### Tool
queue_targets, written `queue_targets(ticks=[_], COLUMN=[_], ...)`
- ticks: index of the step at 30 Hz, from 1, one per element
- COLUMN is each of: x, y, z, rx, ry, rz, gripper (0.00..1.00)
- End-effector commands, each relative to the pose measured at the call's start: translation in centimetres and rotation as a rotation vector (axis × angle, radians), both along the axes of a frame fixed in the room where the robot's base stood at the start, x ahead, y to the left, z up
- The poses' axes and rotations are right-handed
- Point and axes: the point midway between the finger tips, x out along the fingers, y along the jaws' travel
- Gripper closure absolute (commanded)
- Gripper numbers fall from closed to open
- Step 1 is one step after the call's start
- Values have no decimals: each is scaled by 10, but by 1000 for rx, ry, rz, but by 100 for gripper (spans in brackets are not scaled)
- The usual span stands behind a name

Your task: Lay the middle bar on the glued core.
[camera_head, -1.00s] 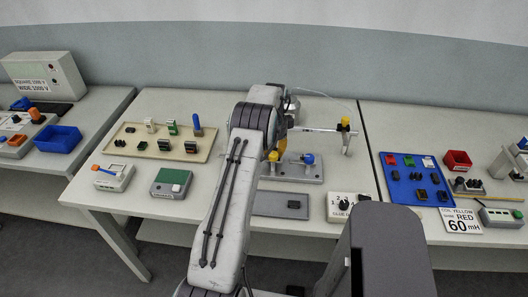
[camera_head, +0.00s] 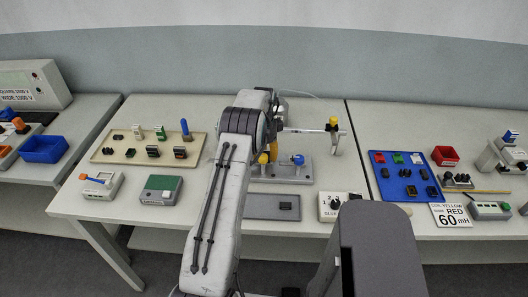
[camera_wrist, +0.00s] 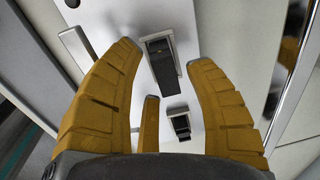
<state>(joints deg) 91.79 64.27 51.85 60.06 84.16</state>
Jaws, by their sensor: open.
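My gripper (camera_wrist: 165,54) is open in the wrist view, its yellow fingers spread wide with nothing held. Between and beyond the fingertips is a dark block (camera_wrist: 161,63) in a pale metal-edged holder. A smaller dark piece (camera_wrist: 181,123) in a similar holder sits nearer the palm. I cannot tell for sure which of these is the middle bar or the glued core. In the head view my arm partly hides the grey fixture (camera_head: 300,172), which carries a blue knob (camera_head: 297,159) and a yellow knob (camera_head: 264,158).
A grey pad (camera_head: 262,207) with a small dark piece (camera_head: 286,205) lies in front of the fixture. A white dial box (camera_head: 335,206) stands right of it. A beige tray (camera_head: 108,153) of parts is left; a blue tray (camera_head: 381,165) and red bin (camera_head: 445,155) are right.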

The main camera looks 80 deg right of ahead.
Motion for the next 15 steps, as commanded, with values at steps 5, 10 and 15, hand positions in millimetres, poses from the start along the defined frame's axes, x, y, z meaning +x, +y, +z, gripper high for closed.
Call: queue_targets(ticks=[5,10,15], x=[0,0,0], y=[0,1,2], z=[8,32,56], rx=[-3,-5,-6], ry=[0,1,1], rz=[0,0,0], gripper=[51,51,51])
